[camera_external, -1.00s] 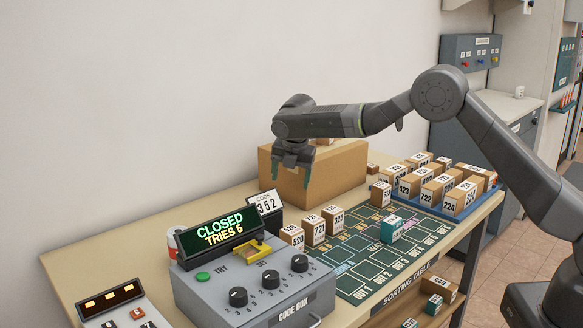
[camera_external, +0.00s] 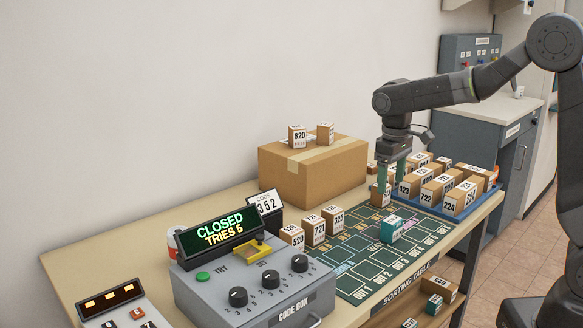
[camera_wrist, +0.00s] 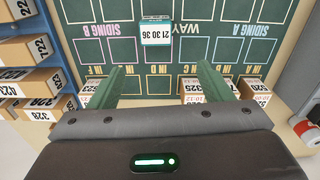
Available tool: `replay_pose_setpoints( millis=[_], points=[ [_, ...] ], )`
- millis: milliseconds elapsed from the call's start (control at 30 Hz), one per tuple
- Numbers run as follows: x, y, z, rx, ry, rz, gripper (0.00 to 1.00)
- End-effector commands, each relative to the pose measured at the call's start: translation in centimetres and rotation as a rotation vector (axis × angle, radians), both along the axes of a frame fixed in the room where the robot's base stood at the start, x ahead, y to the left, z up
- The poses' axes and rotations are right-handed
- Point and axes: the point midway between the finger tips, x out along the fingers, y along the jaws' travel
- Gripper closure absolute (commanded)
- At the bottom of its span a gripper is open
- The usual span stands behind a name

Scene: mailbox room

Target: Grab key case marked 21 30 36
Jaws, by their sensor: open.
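The key case marked 21 30 36 is a small teal block with a white label (camera_external: 391,229). It sits on the dark green sorting mat (camera_external: 358,272). In the wrist view its label (camera_wrist: 157,32) reads 21 30 36, near the top centre, beyond my fingertips. My gripper (camera_external: 393,174) points down over the back of the mat, behind the case and apart from it. In the wrist view my gripper (camera_wrist: 163,72) has its green fingers spread, with only mat between the tips. A small brown parcel (camera_external: 381,196) stands close by the fingers in the external view; contact is unclear.
Several numbered parcels stand in a blue tray (camera_external: 444,211) right of my gripper. Three parcels (camera_external: 313,232) line the mat's left side. A large carton (camera_external: 320,178) with two small boxes on top stands behind. The grey code box (camera_external: 262,287) is at front left, showing CLOSED TRIES 5.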

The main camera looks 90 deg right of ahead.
Motion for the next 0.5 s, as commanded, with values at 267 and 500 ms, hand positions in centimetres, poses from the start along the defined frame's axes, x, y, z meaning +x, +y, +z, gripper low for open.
replay_pose_setpoints(
  millis=[267,500],
  points=[
    [-0.9,0.6,-2.5,0.012,0.005,-0.071,0.27],
    [-0.9,0.5,-7.0,0.011,0.005,-0.069,0.27]
  ],
)
